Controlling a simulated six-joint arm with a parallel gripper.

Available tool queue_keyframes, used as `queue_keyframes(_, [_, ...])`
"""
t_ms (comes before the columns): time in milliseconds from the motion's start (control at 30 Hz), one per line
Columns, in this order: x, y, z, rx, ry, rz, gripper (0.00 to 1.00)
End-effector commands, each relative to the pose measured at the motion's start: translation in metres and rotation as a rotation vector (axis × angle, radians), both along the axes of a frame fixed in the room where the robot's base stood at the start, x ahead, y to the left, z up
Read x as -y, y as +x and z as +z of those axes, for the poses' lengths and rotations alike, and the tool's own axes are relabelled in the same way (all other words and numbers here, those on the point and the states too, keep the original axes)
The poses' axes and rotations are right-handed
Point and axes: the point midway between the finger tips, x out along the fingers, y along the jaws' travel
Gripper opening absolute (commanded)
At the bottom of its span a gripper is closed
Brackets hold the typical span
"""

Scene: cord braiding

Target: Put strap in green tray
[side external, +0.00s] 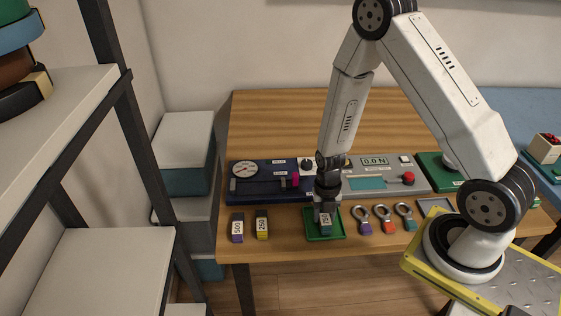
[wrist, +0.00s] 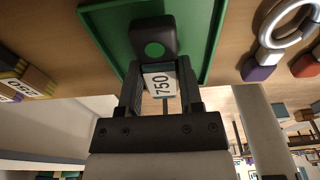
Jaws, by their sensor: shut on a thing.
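My gripper (side external: 326,207) points down over the green tray (side external: 310,237) at the front of the table. It is shut on a small teal piece with a white 750 label (side external: 326,221). The label also shows between the fingers in the wrist view (wrist: 160,84). The tray walls (wrist: 216,40) show on both sides. I cannot tell whether the piece touches the tray floor. Nothing else in view is clearly a strap, so I cannot tell if this piece is it.
Pieces labelled 500 (side external: 237,227) and 250 (side external: 262,225) stand left of the tray. Ringed pieces, purple (side external: 364,222), red (side external: 387,220) and teal (side external: 406,218), lie to its right. A blue gauge unit (side external: 265,184) and a grey tester (side external: 390,177) stand behind.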

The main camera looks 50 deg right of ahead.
Motion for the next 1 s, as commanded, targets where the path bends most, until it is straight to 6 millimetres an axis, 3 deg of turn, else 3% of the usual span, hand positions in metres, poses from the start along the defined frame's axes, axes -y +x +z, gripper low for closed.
queue_keyframes(900, [0.0,0.0002,-0.0062,0.0,0.0,0.0,0.0])
queue_keyframes(933, [0.0001,0.0003,-0.006,0.001,-0.001,0.0,0.56])
queue_keyframes(1000, [0.0,0.0003,-0.0059,0.0,0.0,0.0,0.78])
